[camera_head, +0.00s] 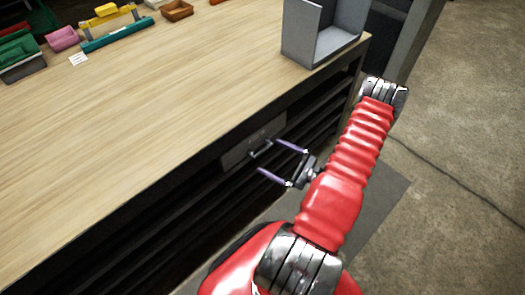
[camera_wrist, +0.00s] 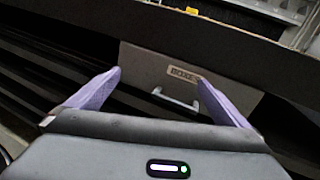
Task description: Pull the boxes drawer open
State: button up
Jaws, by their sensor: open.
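The boxes drawer (camera_head: 240,150) is a grey front under the edge of the wooden bench top, and it looks closed. In the wrist view the grey drawer front (camera_wrist: 148,62) carries a label (camera_wrist: 184,73) reading "BOXE", its end cut off by my right finger. A pale bar handle (camera_wrist: 176,102) sits below the label, and it also shows in the head view (camera_head: 261,150). My gripper (camera_head: 275,160) is open, its two purple fingers pointing at the drawer. In the wrist view my gripper (camera_wrist: 158,88) has its fingers either side of the handle, with no visible contact.
The wooden bench top (camera_head: 150,110) runs above the drawer, with dark slatted shelving (camera_head: 150,220) below. A grey open-sided box (camera_head: 325,40) stands at the bench's far right corner. Coloured bins and trays lie at the back left. The concrete floor at right has a thin cable (camera_head: 450,175).

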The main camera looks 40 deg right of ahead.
aim_at(264, 151)
jog(key=s+d+f+m+t+h, duration=0.1)
jog(key=s+d+f+m+h, duration=0.2)
jog(key=s+f+m+h, duration=0.1)
notch_tip(264, 151, down, 3)
jog(key=shift+s+r+m+h, duration=0.1)
jog(key=shift+s+m+h, duration=0.1)
jog(key=shift+m+h, duration=0.3)
jog(key=shift+w, duration=0.1)
jog(key=shift+w+a, duration=0.2)
jog(key=shift+w, duration=6.65)
jog(key=shift+c, duration=0.3)
